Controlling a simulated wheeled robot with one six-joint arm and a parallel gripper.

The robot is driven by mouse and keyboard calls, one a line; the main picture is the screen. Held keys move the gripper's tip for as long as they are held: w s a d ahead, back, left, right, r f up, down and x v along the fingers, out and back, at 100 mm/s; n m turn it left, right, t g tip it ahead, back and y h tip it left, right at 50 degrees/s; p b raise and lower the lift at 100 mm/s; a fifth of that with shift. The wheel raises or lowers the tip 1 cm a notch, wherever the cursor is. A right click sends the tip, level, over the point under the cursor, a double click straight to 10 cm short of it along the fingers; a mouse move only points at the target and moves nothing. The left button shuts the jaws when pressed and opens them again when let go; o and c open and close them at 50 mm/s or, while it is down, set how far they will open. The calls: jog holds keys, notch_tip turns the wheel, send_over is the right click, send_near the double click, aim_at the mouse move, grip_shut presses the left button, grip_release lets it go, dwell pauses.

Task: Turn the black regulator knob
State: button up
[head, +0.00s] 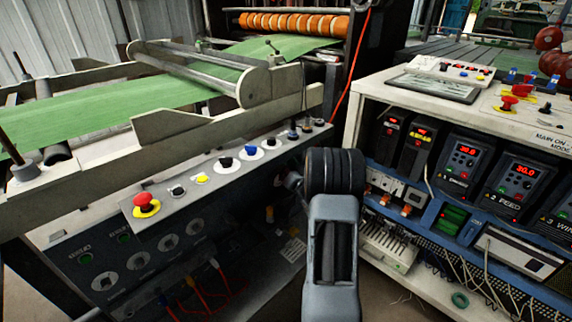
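A sloping grey control panel (168,217) runs along the front of the machine on the left. It carries a row of small controls. Black knobs stand on white round plates, one near the middle (226,162) and one further right (271,141). A smaller dark control (178,191) sits near the red mushroom button. I cannot tell which of these is the regulator knob. My grey arm with its dark round joint rises right of the panel. It hides what lies behind it, and no gripper fingers can be made out.
The panel also has a red mushroom button (146,203), a yellow button (202,179) and a blue knob (250,150). Green sheet (110,115) runs over rollers behind it. A white cabinet (500,122) with lit drive units (462,163) and loose wires stands close on the right.

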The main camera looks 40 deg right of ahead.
jog(key=p+v, duration=0.1)
jog(key=v, duration=1.2)
jog(key=shift+s, duration=0.4)
jog(key=shift+f, duration=0.1)
